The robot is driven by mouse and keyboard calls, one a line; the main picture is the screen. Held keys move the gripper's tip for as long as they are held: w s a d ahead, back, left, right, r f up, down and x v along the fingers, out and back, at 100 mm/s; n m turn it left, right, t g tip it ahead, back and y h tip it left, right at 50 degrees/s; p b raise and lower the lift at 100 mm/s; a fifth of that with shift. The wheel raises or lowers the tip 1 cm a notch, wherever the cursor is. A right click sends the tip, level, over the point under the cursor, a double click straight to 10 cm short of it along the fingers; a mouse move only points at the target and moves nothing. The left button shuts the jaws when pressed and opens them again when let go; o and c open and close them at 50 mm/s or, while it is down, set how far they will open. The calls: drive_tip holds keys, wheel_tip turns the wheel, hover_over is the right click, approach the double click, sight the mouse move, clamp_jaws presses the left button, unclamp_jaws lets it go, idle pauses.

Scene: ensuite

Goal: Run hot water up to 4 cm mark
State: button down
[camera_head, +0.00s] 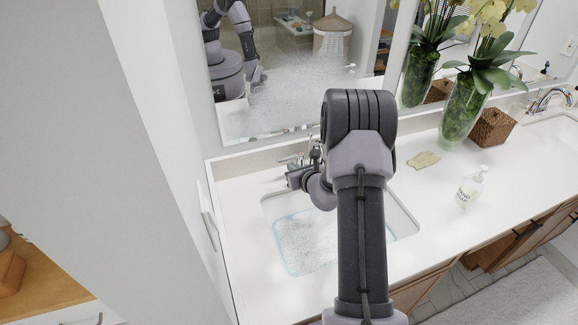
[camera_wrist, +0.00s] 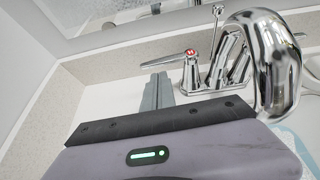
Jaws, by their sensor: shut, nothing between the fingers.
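The white sink basin (camera_head: 404,222) is set in the counter. In it is a pale, speckled water-like surface (camera_head: 305,245) with a light blue outline, partly hidden by my arm. I cannot read a 4 cm mark. The chrome faucet (camera_wrist: 275,65) stands behind the basin; in the head view my arm mostly hides it. The hot lever (camera_wrist: 168,61), with a red H cap (camera_wrist: 190,54), points left in the wrist view. My gripper (camera_wrist: 157,78) is shut and empty, its fingertips just below and in front of that lever. Contact is unclear. I cannot see a stream from the spout.
A wall (camera_head: 170,120) stands close on the left, and a mirror (camera_head: 290,90) rises behind the counter. To the right are a sponge-like item (camera_head: 423,160), a soap bottle (camera_head: 469,188), a flower vase (camera_head: 465,112) and a woven box (camera_head: 492,127). The front counter is clear.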

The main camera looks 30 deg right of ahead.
sight(285, 159)
drive_tip(key=w, duration=0.2)
drive_tip(key=shift+w+d+f, duration=0.15)
drive_tip(key=shift+w, duration=0.15)
drive_tip(key=shift+w+b, duration=0.35)
drive_tip(key=shift+w, duration=0.2)
